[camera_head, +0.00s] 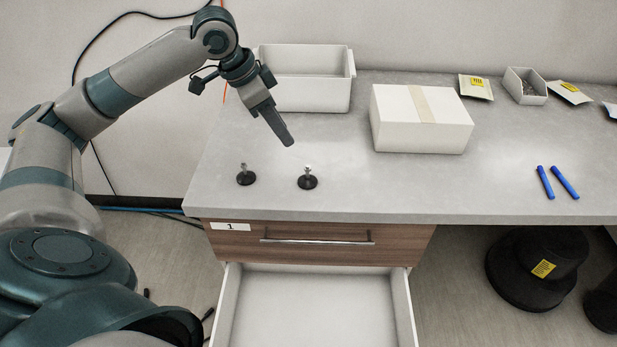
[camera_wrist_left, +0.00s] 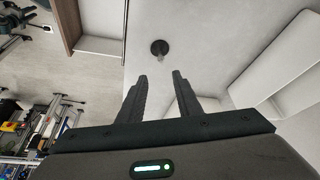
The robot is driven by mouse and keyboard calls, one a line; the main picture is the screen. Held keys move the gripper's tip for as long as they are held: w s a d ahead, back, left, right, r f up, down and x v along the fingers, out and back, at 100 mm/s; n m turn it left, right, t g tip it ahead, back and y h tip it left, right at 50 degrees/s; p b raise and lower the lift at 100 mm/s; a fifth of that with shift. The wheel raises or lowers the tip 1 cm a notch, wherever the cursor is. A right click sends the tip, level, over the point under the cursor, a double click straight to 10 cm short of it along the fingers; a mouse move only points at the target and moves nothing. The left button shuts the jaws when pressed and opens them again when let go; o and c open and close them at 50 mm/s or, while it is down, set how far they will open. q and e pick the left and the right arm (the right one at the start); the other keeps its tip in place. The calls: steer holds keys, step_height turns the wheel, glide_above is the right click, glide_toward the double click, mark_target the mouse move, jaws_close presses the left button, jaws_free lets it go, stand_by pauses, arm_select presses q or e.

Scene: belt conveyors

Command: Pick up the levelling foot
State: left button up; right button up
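One foot (camera_wrist_left: 159,47) shows there beyond the fingertips; I cannot tell which one. My right gripper is out of view.
A white open bin (camera_head: 305,95) stands behind the gripper, and a white taped box (camera_head: 422,125) is right of it. Two blue pens (camera_head: 555,182) lie at right. An open, empty-looking drawer (camera_head: 315,305) juts out below the worktop. The worktop's front middle is clear.

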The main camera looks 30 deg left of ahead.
arm_select(q)
steer(key=p, duration=0.3)
glide_toward(306, 166)
steer(key=x, duration=0.4)
steer(key=shift+d+f, duration=0.2)
steer(key=shift+f, duration=0.15)
steer(key=shift+w+f, duration=0.15)
steer(key=shift+f, duration=0.3)
steer(key=shift+d, duration=0.1)
steer(key=shift+p+x, duration=0.85)
steer(key=shift+p, duration=0.05)
steer(key=shift+p+x, duration=0.5)
steer(key=shift+x, duration=0.55)
steer(key=shift+w+f, duration=0.35)
steer(key=shift+f, duration=0.25)
steer(key=shift+c, duration=0.6)
jaws_close()
